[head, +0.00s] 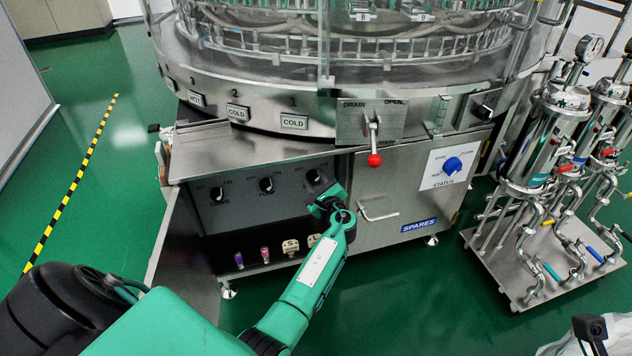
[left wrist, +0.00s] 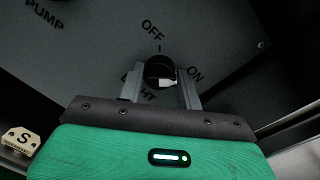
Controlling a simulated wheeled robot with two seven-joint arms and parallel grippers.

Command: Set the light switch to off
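The light switch is a black round knob with a pale pointer piece (left wrist: 160,70) on a dark panel, marked OFF, ON and LIGHT in the left wrist view. The pale piece faces down and right, away from the OFF mark; its exact setting is hard to tell. In the head view the switch (head: 313,177) is the rightmost of three panel knobs, partly hidden by my gripper. My left gripper (left wrist: 162,76) is open, with one finger on each side of the knob; small gaps seem to show. In the head view the left gripper (head: 328,200) is at the panel. My right gripper is not visible.
The pump knob (head: 266,185) and another knob (head: 217,194) sit left of the switch under a metal ledge. An open cabinet door (head: 180,245) stands at the left. Small parts (head: 290,247) lie on the shelf below. A red-tipped drain lever (head: 374,160) is up right.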

